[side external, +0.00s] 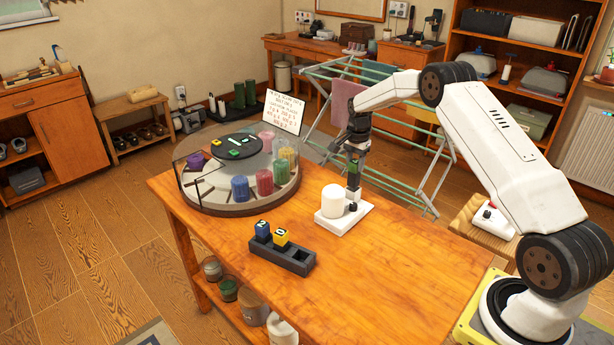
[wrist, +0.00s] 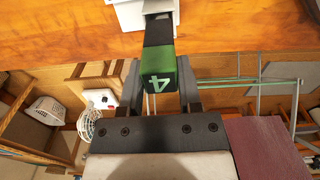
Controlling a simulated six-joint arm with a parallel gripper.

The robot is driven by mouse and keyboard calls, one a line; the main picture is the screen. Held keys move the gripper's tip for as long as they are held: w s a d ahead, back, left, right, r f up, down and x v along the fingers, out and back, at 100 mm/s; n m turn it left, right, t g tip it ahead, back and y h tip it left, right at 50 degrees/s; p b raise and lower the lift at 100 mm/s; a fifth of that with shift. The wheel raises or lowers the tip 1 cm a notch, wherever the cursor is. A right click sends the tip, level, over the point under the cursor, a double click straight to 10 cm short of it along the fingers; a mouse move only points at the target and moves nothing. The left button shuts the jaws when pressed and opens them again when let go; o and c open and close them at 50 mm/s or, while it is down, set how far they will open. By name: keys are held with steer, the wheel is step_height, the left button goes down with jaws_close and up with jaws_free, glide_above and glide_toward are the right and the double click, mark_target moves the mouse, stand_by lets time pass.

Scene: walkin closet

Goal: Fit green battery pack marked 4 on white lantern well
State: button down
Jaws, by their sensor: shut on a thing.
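My gripper (side external: 355,152) points down over the white lantern (side external: 333,202) and is shut on the green battery pack (wrist: 160,62). The pack is a black and green upright block, with a white 4 on its green end in the wrist view. It also shows in the side view (side external: 353,172). Its dark lower end is at or just above the right part of the lantern's white base (side external: 330,222), beside the white cylinder. I cannot tell whether it has entered the well, which the pack hides. In the wrist view the white base (wrist: 127,14) is only partly seen.
A dark rack (side external: 294,262) on the wooden table (side external: 400,260) holds a blue pack marked 2 (side external: 262,230) and a yellow pack marked 0 (side external: 281,238). A round clear-walled carousel (side external: 240,207) with coloured cylinders stands left. A drying rack (side external: 400,150) stands behind. The table's front right is clear.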

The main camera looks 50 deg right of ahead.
mark_target(354, 177)
steer(key=shift+f, duration=2.85)
stand_by(2.1)
steer(key=shift+c, duration=1)
jaws_free()
steer(key=shift+r, duration=0.1)
steer(key=shift+r, duration=3.8)
